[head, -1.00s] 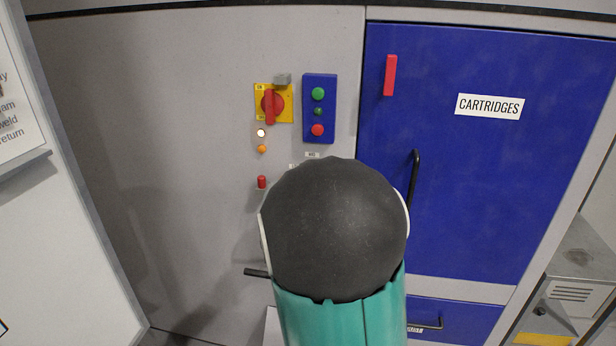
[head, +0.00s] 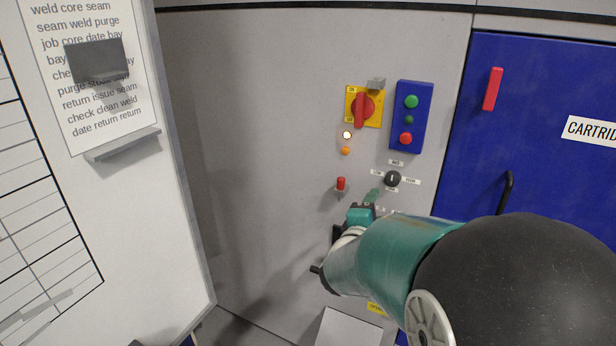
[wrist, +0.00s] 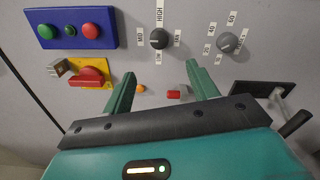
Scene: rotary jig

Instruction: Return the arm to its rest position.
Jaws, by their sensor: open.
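My arm comes in from the lower right in the head view. My gripper (head: 371,196) is in front of the grey panel (head: 270,130), below the knob and right of the red toggle (head: 340,184). In the wrist view, the two green fingers stand apart and my gripper (wrist: 160,84) is open with nothing held. The red toggle (wrist: 176,93) and an orange lamp (wrist: 140,88) appear between the fingers, beyond them. I cannot tell how far the fingertips are from the panel.
The panel carries a black selector knob (head: 393,178), a yellow plate with red switch (head: 363,107) and a blue button box (head: 411,117). A black handle (wrist: 298,122) sticks out nearby. A blue cabinet (head: 540,150) is right, a whiteboard (head: 165,210) left.

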